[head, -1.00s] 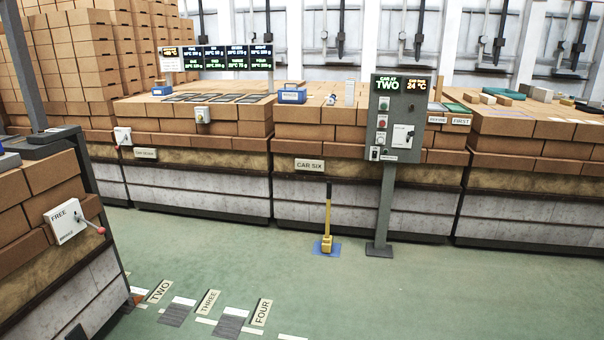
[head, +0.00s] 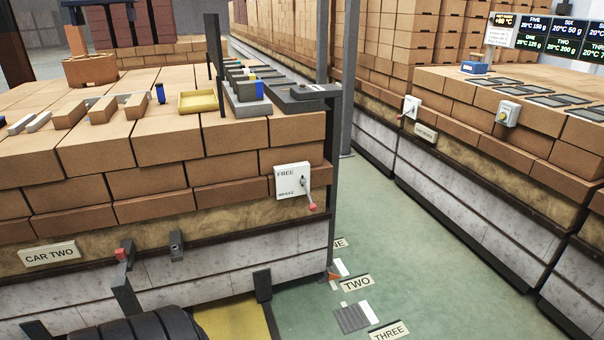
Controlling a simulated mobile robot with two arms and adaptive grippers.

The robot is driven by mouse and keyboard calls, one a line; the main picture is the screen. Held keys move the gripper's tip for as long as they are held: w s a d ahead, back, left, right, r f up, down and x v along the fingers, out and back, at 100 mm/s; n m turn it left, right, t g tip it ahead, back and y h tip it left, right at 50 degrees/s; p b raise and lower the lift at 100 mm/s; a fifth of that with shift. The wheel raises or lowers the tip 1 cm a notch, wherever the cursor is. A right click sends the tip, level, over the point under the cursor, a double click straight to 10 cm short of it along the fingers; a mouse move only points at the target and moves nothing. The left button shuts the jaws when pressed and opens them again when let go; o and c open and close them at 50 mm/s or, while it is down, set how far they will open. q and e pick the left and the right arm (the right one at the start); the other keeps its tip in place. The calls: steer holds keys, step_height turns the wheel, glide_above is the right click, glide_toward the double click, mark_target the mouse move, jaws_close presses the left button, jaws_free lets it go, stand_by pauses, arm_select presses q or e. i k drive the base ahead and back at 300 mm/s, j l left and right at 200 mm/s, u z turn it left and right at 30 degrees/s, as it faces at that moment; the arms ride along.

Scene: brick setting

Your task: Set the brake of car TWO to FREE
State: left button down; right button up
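Car TWO is the brick-stacked car on the left, with a CAR TWO plate (head: 50,254) on its side. Its brake is a white box (head: 287,180) near the car's right end, marked FREE at the top and BRAKE at the bottom. The brake's lever (head: 308,194) slants down and slightly right, and its red knob (head: 312,206) hangs at the lower, BRAKE end. Nothing touches the lever. I make out neither of my grippers in the head view.
A dark ribbed shape (head: 155,325) and dark posts stand low before car TWO. A yellow floor patch (head: 235,318) lies beside them. Green floor (head: 440,270) is open to the right, with TWO (head: 357,284) and THREE (head: 389,331) plates. Another brick-stacked car (head: 470,185) stands beyond.

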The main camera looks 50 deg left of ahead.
mark_target(312, 206)
steer(key=i+j+u, duration=0.4)
steer(key=i+j, duration=0.5)
steer(key=i+j+u, duration=0.1)
steer(key=j, duration=0.35)
steer(key=i+j, duration=0.1)
steer(key=j, duration=0.4)
steer(key=j+u, duration=0.15)
steer(key=j, duration=0.3)
steer(key=i, duration=0.05)
